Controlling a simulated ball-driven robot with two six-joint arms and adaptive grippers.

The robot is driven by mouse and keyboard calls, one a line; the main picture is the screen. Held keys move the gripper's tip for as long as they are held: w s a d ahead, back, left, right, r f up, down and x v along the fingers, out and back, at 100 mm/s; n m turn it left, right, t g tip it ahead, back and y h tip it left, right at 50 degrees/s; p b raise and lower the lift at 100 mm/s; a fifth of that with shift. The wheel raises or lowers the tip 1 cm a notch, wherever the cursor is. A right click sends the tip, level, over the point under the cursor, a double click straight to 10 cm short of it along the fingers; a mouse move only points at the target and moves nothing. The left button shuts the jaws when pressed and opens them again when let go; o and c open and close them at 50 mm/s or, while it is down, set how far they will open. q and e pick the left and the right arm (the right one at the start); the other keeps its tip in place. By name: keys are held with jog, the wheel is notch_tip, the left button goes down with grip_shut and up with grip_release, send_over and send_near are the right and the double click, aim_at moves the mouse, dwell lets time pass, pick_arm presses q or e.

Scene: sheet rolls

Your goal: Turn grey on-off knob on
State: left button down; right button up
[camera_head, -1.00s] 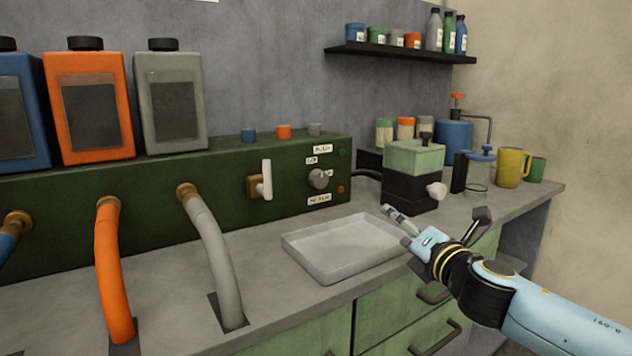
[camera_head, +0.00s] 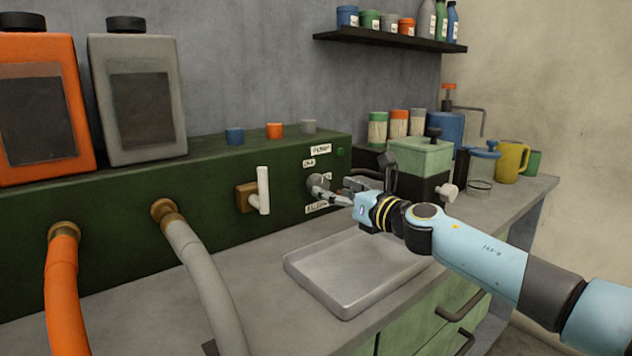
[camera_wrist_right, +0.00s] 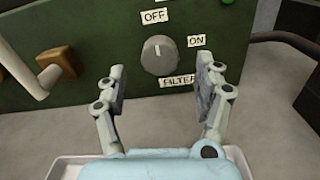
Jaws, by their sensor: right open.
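The grey knob (camera_head: 318,181) sits on the front of the dark green panel (camera_head: 225,160). In the right wrist view the knob (camera_wrist_right: 159,55) is a round dial with a pale mark that points up toward the OFF label (camera_wrist_right: 154,16). The ON label (camera_wrist_right: 196,41) is at its upper right and the FILTER label (camera_wrist_right: 178,82) below it. My right gripper (camera_wrist_right: 162,78) is open and empty, its fingers to the left and right of the knob's line and seemingly short of it. In the head view the right gripper (camera_head: 336,193) partly covers the knob's surroundings. My left gripper is out of view.
A white lever (camera_head: 264,190) sticks out of the panel left of the knob. A metal tray (camera_head: 350,270) lies below my right arm. A green-and-black device (camera_head: 420,160) stands to the right. Orange and grey hoses are at the left.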

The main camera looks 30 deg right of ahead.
aim_at(323, 186)
jog(key=w, duration=0.5)
jog(key=shift+a+f+b, duration=0.15)
jog(key=shift+b, duration=0.2)
jog(key=shift+w, duration=0.35)
jog(key=shift+w+a, duration=0.1)
jog(key=shift+w, duration=0.25)
jog(key=c, duration=1.2)
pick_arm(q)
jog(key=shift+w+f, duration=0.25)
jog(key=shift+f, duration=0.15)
